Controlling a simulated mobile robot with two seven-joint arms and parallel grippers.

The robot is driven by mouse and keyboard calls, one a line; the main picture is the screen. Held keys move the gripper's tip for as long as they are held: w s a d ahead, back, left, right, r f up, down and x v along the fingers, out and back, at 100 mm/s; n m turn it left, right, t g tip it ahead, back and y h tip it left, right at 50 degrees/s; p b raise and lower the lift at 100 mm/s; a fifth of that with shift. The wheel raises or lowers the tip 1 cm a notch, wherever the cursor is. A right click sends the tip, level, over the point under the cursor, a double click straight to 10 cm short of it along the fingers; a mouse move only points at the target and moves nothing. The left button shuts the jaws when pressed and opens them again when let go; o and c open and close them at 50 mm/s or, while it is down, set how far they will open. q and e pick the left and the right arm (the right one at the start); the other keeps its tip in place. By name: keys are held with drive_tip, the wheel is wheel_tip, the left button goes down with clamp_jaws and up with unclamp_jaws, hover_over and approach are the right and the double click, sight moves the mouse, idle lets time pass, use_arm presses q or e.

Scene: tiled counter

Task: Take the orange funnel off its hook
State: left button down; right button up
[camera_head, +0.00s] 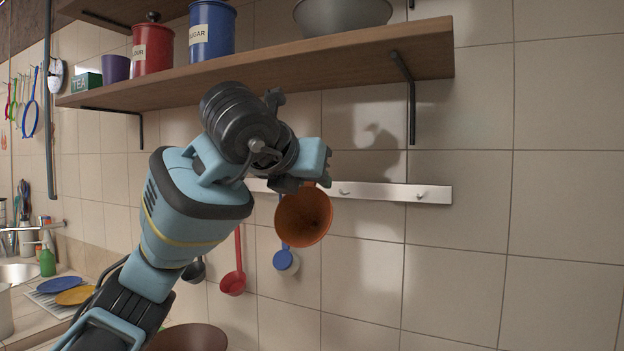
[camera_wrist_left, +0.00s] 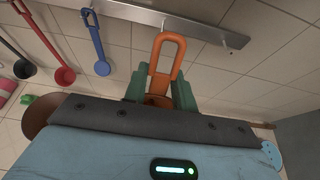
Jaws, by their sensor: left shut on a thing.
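The orange funnel (camera_head: 303,218) hangs below my left gripper (camera_head: 316,178) in the head view, with its wide mouth facing the camera. In the left wrist view its long orange loop handle (camera_wrist_left: 153,84) sits between the green fingers of my left gripper (camera_wrist_left: 160,93), which is shut on it. The loop's end lies close to the pale hook rail (camera_head: 382,192), which also shows in the left wrist view (camera_wrist_left: 205,31). My right gripper is out of view.
A wooden shelf (camera_head: 330,62) with canisters and a bowl (camera_head: 343,14) is above my left arm. A red ladle (camera_head: 234,280) and a blue-handled utensil (camera_head: 285,262) hang left of the funnel. The rail's right part has bare hooks. The tiled wall right of it is clear.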

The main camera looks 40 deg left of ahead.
use_arm(q)
drive_tip(key=shift+s+d+r+p, duration=0.1)
drive_tip(key=shift+s+d+p, duration=0.1)
drive_tip(key=shift+s, duration=0.6)
drive_tip(key=shift+s+d+p, duration=0.1)
drive_tip(key=shift+s+d, duration=0.1)
drive_tip(key=shift+s, duration=0.6)
drive_tip(key=shift+s+d+r+p, duration=0.1)
drive_tip(key=shift+s+d+p, duration=0.1)
drive_tip(key=shift+s, duration=0.6)
drive_tip(key=s, duration=0.3)
drive_tip(key=shift+d+f+p, duration=0.15)
drive_tip(key=shift+d+p, duration=0.2)
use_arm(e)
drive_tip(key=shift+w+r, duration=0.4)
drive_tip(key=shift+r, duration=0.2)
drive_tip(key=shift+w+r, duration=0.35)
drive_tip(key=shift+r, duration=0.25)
use_arm(q)
drive_tip(key=shift+w, duration=0.1)
